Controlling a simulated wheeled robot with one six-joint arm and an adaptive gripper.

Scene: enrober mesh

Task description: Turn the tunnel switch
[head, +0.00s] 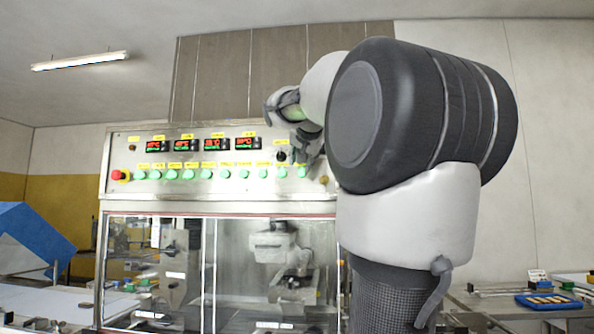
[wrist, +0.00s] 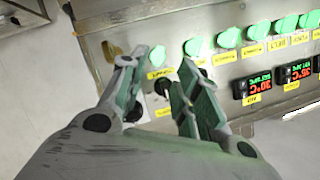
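A small black switch knob (head: 281,156) shows in the head view at the right of the upper row on the steel control panel. I cannot read its label, so I cannot tell whether it is the tunnel switch. My gripper (head: 312,155) is at the panel's right end, partly hidden by my arm. In the wrist view my gripper (wrist: 172,66) is open, its two green-padded fingers apart in front of the panel. A black knob (wrist: 162,87) shows in the gap between them. I see no contact, and the fingers hide part of the panel there.
The control panel (head: 150,190) carries a row of green buttons (head: 222,173), red-digit displays (head: 211,145) and a red stop button (head: 121,175) at the left. Green buttons (wrist: 229,38) also lie close to my fingertips. Glass doors (head: 270,260) are below the panel.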

